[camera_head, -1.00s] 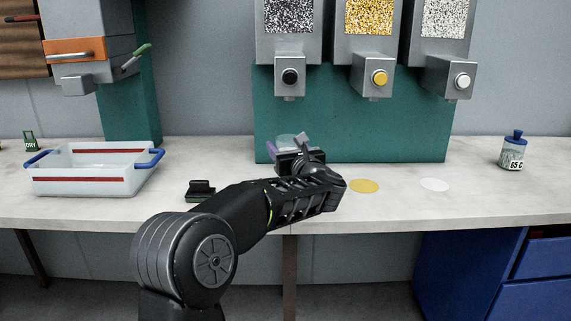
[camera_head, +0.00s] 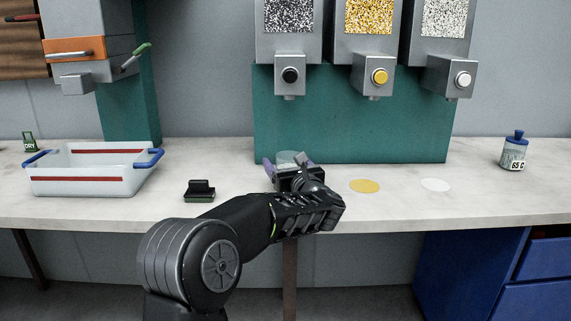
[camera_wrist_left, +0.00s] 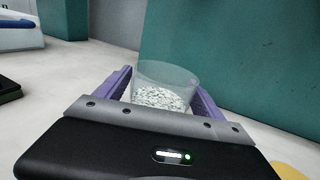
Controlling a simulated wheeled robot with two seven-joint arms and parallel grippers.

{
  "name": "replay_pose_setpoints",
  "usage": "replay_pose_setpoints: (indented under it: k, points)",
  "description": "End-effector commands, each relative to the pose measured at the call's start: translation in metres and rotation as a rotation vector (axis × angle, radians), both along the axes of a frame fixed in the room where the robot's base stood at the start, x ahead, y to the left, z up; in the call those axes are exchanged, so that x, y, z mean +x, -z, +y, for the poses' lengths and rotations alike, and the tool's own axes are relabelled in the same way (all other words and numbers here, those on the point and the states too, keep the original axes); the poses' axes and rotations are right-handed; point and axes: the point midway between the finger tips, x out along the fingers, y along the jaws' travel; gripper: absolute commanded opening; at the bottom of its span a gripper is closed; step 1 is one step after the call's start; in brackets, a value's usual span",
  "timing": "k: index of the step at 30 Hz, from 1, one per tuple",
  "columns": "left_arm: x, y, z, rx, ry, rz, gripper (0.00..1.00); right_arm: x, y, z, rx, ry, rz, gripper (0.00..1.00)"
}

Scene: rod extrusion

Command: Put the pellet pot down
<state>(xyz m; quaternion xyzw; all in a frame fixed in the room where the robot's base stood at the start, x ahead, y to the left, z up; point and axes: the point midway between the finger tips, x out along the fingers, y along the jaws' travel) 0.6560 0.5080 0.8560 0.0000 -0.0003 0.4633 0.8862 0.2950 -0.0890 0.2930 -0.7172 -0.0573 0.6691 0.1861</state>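The pellet pot (camera_head: 288,158) is a clear cup, mostly hidden behind my left wrist in the head view. In the left wrist view the pot (camera_wrist_left: 163,90) is upright and holds whitish-grey pellets. My left gripper (camera_wrist_left: 164,88) has its purple fingers on both sides of the pot, close against its walls, and appears shut on it. In the head view the left gripper (camera_head: 287,164) is low over the counter, in front of the green panel. The pot's base is hidden, so I cannot tell whether it touches the counter. My right gripper is not in view.
The counter (camera_head: 230,165) has free room around the pot. A black device (camera_head: 199,190) and a white tray (camera_head: 95,180) are to the left. Yellow (camera_head: 364,186) and white (camera_head: 435,185) discs and a labelled bottle (camera_head: 514,152) are to the right. Three hoppers overhang the back.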

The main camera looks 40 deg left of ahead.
Motion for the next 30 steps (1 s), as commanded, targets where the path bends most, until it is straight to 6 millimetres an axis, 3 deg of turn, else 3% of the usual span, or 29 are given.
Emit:
replay_pose_setpoints:
  k: [14,30]
  points:
    - [-0.005,-0.002,-0.008,0.0,0.001,0.0,0.8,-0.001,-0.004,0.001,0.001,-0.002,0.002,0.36]
    - [-0.061,-0.002,-0.09,-0.001,0.002,0.0,0.8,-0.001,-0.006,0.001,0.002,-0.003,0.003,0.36]
